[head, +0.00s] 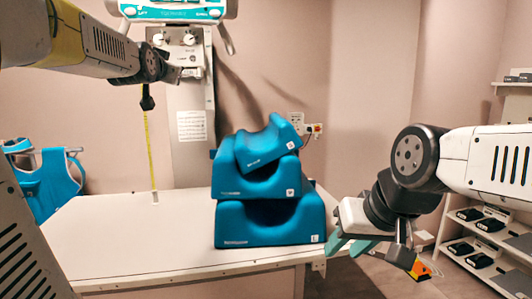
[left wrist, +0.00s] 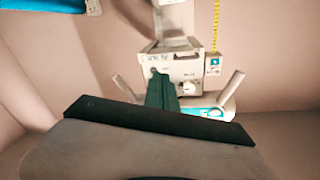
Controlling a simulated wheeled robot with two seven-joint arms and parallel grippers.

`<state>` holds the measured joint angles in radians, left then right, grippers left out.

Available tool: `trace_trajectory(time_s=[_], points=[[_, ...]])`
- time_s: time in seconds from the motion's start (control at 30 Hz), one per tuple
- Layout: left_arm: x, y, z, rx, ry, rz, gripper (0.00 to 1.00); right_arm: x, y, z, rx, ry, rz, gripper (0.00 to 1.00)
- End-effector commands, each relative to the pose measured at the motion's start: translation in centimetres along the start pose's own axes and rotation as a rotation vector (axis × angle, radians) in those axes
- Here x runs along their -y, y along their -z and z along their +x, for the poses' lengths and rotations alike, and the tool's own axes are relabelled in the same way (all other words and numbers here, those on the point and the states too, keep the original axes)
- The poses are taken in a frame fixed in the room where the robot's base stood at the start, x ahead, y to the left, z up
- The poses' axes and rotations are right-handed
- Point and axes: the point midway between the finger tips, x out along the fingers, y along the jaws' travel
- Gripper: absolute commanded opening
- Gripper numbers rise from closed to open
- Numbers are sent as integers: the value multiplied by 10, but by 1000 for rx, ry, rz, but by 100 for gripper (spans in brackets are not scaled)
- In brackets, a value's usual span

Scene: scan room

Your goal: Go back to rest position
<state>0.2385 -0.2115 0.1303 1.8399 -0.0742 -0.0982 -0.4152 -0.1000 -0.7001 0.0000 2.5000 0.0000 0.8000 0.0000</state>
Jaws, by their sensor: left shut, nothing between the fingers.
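My left arm comes in from the upper left in the head view. Its gripper (head: 192,73) is in front of the wall-mounted machine, above the table and away from the blue cushions. In the left wrist view its dark green fingers (left wrist: 161,90) are together with nothing between them. My right gripper (head: 340,250) points down at the right end of the table, beside the cushion stack. Its teal fingertips look apart, and I see nothing between them. An orange and black part (head: 419,268) shows beside my right wrist.
A white table (head: 130,240) carries several stacked blue cushions (head: 270,222), the top one tilted. A white machine (head: 184,95) stands behind, with a yellow tape (head: 150,150) hanging down. A blue vest-like item (head: 48,185) is at the left. A shelf (head: 460,252) stands right.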

Motion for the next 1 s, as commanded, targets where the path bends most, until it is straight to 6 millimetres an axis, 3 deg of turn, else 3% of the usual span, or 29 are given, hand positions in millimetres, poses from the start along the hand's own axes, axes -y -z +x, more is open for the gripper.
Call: trace_trajectory(time_s=[0.03, 0.1, 0.3, 0.5, 0.6, 0.77, 1.0], points=[[-26, -21, -23, 79, -59, -40, 0, 0, 0, 0, 0, 0, 0, 36], [-55, -55, -53, 195, -129, -98, 0, 0, 0, 0, 0, 0, 0, 36], [-128, -148, -153, 519, -293, -234, 0, 0, 0, 0, 0, 0, 0, 36], [-177, -224, -253, 805, -403, -326, 0, 0, 0, 0, 0, 0, 0, 36], [-190, -249, -288, 903, -434, -348, 0, 0, 0, 0, 0, 0, 0, 36], [-200, -266, -315, 980, -455, -363, 0, 0, 0, 0, 0, 0, 0, 36], [-200, -268, -318, 989, -456, -365, 0, 0, 0, 0, 0, 0, 0, 36]])
